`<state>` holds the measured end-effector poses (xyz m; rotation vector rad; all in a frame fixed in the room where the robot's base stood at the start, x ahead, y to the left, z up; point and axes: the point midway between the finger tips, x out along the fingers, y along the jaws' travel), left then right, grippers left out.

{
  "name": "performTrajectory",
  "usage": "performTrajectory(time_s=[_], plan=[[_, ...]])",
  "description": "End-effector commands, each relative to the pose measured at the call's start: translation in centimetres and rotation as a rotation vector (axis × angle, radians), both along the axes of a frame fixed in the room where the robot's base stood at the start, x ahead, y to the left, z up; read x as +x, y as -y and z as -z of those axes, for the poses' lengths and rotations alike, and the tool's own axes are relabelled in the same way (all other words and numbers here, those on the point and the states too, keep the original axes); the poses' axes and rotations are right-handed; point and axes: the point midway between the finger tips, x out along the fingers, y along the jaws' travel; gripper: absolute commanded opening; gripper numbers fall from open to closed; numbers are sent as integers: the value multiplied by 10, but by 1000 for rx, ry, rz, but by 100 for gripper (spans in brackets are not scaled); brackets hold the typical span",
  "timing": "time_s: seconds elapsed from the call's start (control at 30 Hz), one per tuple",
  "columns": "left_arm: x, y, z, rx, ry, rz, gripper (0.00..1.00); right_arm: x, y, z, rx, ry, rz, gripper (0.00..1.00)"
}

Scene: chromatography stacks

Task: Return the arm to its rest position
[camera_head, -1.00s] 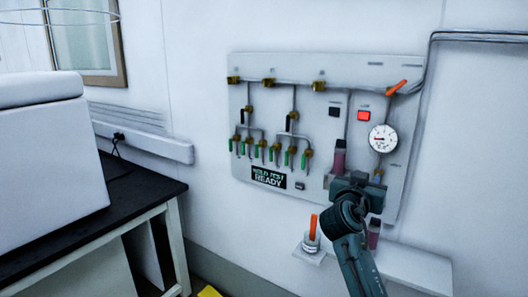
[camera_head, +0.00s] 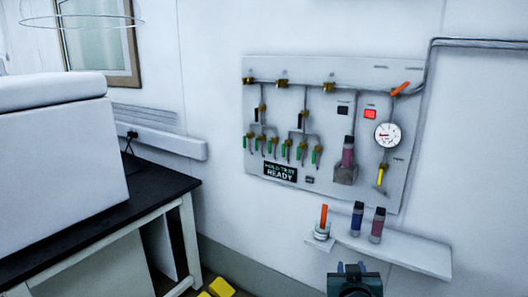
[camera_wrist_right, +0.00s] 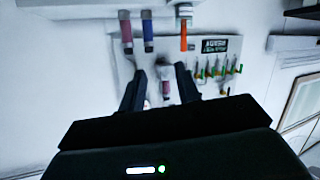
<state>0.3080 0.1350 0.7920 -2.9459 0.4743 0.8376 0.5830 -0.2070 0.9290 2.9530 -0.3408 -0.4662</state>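My right gripper (camera_head: 355,268) is low in the head view, below the small shelf and apart from the panel. In the right wrist view its two dark fingers (camera_wrist_right: 161,88) are spread with nothing held between them. The wall panel (camera_head: 232,115) carries pipes, valves and a gauge. A pink-and-dark vial (camera_head: 347,152) sits in a bracket on the panel; it also shows beyond the fingers in the wrist view (camera_wrist_right: 166,88). My left gripper is out of view.
A shelf (camera_head: 415,255) holds a blue vial (camera_head: 357,218), a reddish vial (camera_head: 377,225) and an orange stick in a small holder (camera_head: 322,222). A black bench (camera_head: 140,200) with a white machine (camera_head: 60,150) stands at left. Yellow items (camera_head: 220,288) lie on the floor.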

Motion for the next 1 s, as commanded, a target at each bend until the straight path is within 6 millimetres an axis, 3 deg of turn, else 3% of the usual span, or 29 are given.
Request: performTrajectory(time_s=[0.03, 0.1, 0.2, 0.3, 0.4, 0.5, 0.67, 1.0], plan=[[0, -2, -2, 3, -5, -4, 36, -26, -5, 29, 5, -56, -53, 33], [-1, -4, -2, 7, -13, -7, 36, -62, -15, 62, 19, -116, -134, 33], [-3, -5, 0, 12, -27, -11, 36, -119, -30, 98, 49, -189, -243, 33], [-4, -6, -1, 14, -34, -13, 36, -176, -43, 121, 90, -244, -334, 33], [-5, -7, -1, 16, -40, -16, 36, -224, -53, 132, 131, -280, -398, 33], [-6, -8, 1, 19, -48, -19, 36, -257, -60, 135, 164, -300, -437, 33], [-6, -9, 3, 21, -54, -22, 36, -279, -64, 136, 189, -311, -462, 33], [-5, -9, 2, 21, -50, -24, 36, -280, -65, 137, 191, -313, -463, 33]])
